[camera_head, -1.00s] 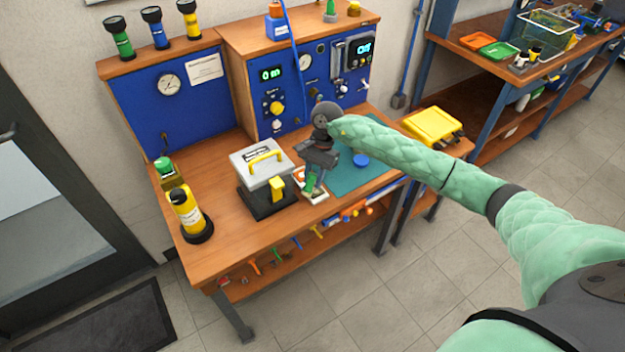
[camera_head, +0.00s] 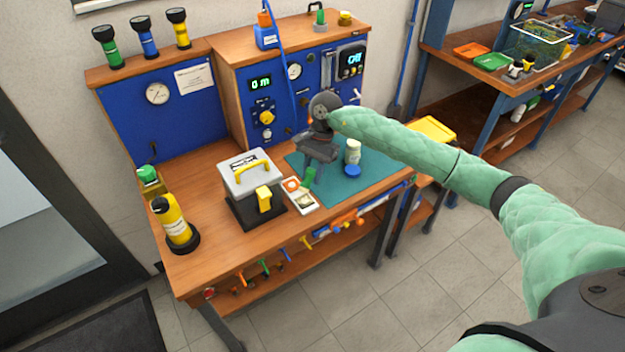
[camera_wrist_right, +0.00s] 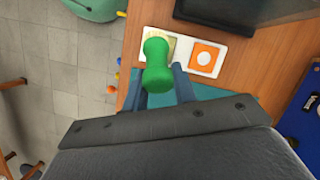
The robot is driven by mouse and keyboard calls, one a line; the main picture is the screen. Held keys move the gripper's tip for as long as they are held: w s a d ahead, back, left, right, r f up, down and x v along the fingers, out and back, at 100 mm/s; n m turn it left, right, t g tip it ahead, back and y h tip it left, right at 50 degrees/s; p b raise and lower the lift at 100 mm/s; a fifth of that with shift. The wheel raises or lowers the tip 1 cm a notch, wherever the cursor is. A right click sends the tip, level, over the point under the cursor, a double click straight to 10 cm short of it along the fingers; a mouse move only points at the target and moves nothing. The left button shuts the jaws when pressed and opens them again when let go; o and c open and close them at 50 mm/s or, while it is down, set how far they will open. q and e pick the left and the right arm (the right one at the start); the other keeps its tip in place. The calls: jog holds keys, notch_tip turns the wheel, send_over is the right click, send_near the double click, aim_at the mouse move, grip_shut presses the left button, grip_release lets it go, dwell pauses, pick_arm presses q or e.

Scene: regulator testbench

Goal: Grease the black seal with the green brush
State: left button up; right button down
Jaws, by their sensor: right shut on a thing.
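My right gripper (camera_head: 312,170) hangs over the front of the bench, shut on the green brush (camera_head: 309,177). In the right wrist view the green handle (camera_wrist_right: 157,66) sits between the fingers (camera_wrist_right: 160,88), its head overlapping the cream compartment of a white tray (camera_wrist_right: 228,42). I cannot tell whether the bristles touch it. In the head view the tray (camera_head: 314,206) lies just below the brush, with an orange-ringed pale compartment beside the cream one. I cannot make out the black seal. My left gripper is out of view.
A grey-lidded black box (camera_head: 235,206) stands left of the tray. A teal mat (camera_head: 375,180) right of it holds a pale cylinder (camera_head: 353,153) and a blue disc (camera_head: 352,171). A yellow bottle (camera_head: 174,222) stands at the left. The blue panel (camera_head: 275,82) rises behind.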

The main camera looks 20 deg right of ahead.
aim_at(311, 168)
jog(key=shift+w+r, duration=0.1)
jog(key=shift+r, duration=0.7)
jog(key=shift+d+r, duration=0.1)
jog(key=shift+r, duration=1.05)
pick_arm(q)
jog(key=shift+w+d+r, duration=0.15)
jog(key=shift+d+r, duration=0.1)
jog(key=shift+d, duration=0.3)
